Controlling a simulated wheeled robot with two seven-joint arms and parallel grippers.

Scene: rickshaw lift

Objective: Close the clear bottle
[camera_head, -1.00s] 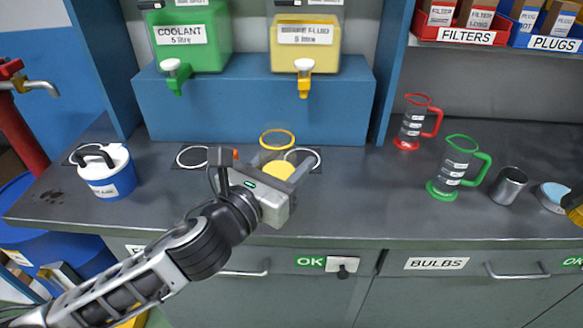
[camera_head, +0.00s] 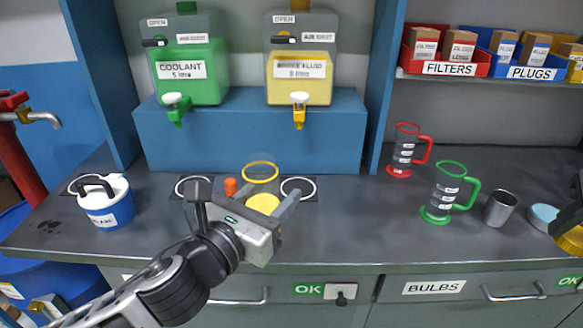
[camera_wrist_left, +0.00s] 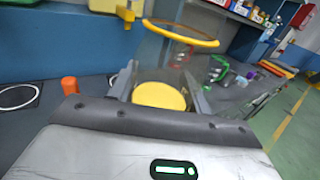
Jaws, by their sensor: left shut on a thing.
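My left gripper (camera_head: 265,217) is shut on a clear jug with a yellow rim (camera_head: 261,160) and a yellow disc (camera_head: 262,204) at its bottom. The rim (camera_wrist_left: 180,37) and disc (camera_wrist_left: 158,97) show between the fingers in the left wrist view. I cannot tell whether the jug touches the bench. No bottle is plainly marked as the clear one. A blue-and-white container (camera_head: 107,202) with a black handle stands at the left. A small orange cylinder (camera_head: 230,187) stands on the bench beside the jug; it also shows in the left wrist view (camera_wrist_left: 69,85). A dark part at the right edge is cut off.
Coolant (camera_head: 188,70) and yellow-fluid (camera_head: 299,75) tanks with taps stand on a blue ledge (camera_head: 250,130). Red (camera_head: 404,152) and green (camera_head: 444,193) measuring jugs and a metal cup (camera_head: 500,208) stand at the right.

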